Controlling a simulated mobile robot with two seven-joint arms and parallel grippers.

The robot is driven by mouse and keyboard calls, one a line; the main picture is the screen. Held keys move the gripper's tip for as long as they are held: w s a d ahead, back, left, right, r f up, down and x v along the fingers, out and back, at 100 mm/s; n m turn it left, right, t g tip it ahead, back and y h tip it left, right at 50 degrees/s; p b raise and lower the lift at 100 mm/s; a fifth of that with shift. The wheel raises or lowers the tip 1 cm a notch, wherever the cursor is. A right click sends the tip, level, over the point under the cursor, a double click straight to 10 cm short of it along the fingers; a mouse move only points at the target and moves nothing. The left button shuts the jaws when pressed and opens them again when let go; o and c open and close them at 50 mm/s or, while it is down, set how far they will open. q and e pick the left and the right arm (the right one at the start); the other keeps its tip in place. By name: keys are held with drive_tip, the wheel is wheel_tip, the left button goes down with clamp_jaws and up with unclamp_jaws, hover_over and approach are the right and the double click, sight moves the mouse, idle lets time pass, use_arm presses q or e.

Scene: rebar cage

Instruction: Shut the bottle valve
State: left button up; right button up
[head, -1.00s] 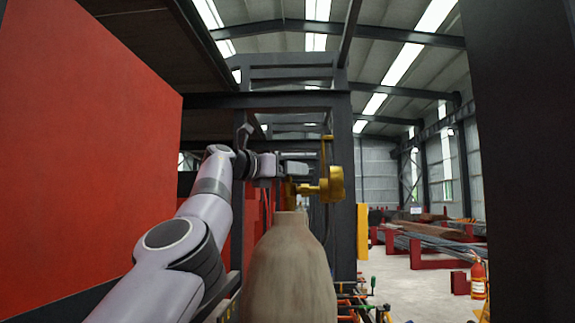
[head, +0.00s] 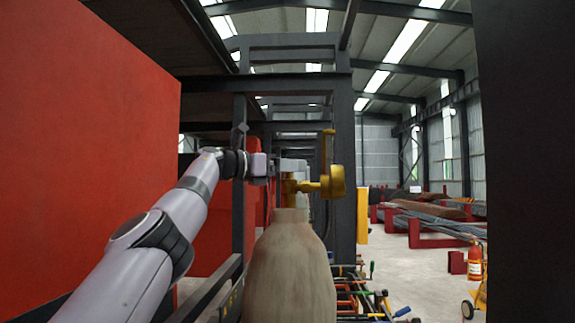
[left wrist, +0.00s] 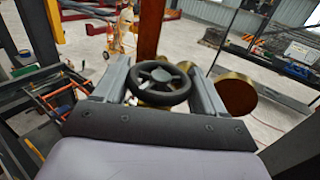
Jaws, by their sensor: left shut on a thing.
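A tall grey-beige gas bottle (head: 288,275) stands upright in the middle of the head view. On its neck is a brass valve (head: 320,186) with a round gauge-like body on its right side. My left gripper (head: 293,168) reaches in from the left at the top of this valve. In the left wrist view a black spoked handwheel (left wrist: 160,84) sits between the two grey fingers of the left gripper (left wrist: 160,76), which are shut on it. Brass parts (left wrist: 237,95) show behind the wheel. My right gripper is not in view.
A large red panel (head: 90,150) fills the left side. A dark steel post (head: 342,170) stands behind the valve. Clamps and tools (head: 365,295) lie low to the right of the bottle. A red fire extinguisher (head: 474,262) stands at the right. The floor between is largely clear.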

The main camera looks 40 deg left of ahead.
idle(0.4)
use_arm(q)
drive_tip(key=o, duration=1)
drive_tip(key=shift+b+v, duration=2.75)
drive_tip(key=shift+v, duration=0.8)
drive_tip(key=shift+f, duration=0.1)
